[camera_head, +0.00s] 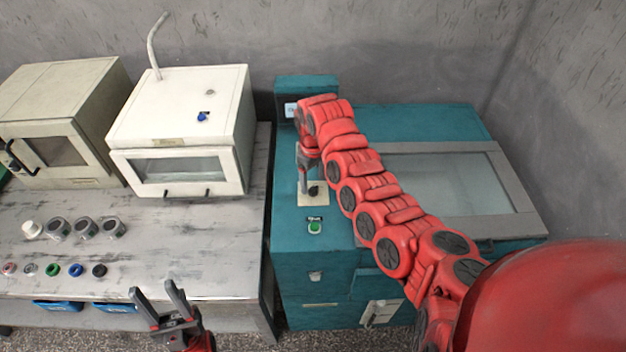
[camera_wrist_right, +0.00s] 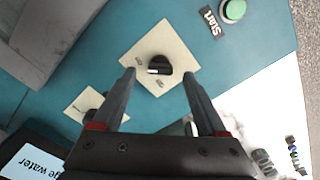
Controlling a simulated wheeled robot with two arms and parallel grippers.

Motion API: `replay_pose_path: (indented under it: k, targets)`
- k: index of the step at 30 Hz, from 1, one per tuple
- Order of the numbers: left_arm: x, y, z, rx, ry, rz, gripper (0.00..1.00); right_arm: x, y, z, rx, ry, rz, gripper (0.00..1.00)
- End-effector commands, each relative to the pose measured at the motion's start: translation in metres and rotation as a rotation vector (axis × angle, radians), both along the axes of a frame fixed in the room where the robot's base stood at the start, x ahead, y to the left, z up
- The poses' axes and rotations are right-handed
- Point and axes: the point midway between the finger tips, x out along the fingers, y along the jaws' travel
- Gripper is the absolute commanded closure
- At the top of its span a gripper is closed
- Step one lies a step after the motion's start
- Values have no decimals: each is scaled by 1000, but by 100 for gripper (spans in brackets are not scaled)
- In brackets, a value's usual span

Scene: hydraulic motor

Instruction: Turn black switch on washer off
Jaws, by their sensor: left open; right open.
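The teal washer (camera_head: 305,260) stands at the right in the head view. Its black switch (camera_head: 313,191) sits on a cream plate, partly behind my right gripper (camera_head: 305,188). My left gripper (camera_head: 158,292) is open and empty, low in front of the bench.
A green start button (camera_head: 315,228) is near the switch. A second black knob (camera_wrist_right: 92,113) is partly hidden by a finger in the wrist view. A grey bench (camera_head: 190,235) at left carries a white oven (camera_head: 190,105), a beige oven (camera_head: 60,90) and several small coloured parts.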

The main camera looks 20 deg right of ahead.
Motion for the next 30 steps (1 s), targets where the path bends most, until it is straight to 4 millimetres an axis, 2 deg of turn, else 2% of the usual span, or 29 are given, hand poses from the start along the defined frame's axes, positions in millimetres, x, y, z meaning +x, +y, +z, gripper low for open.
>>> replay_pose_path:
  k: [6, 15, 17, 27, 28, 30]
  targets:
    - [0, 0, 8, 0, 1, 0, 50, 0, 1, -19, 0, 0, 1, 25]
    - [0, 0, 8, 0, 0, 0, 50, 0, 0, -23, 0, -1, 0, 25]
    - [0, 0, 8, 0, 0, 0, 50, 0, 0, -23, 0, -1, 0, 34]
    - [0, 0, 8, 0, 0, 0, 50, 0, 0, -23, 0, 0, 0, 95]
    - [0, 0, 8, 0, 1, 0, 50, 0, 0, -23, 0, 0, 0, 100]
    - [0, 0, 8, 0, 0, 0, 50, 0, 0, -23, 0, 0, 0, 100]
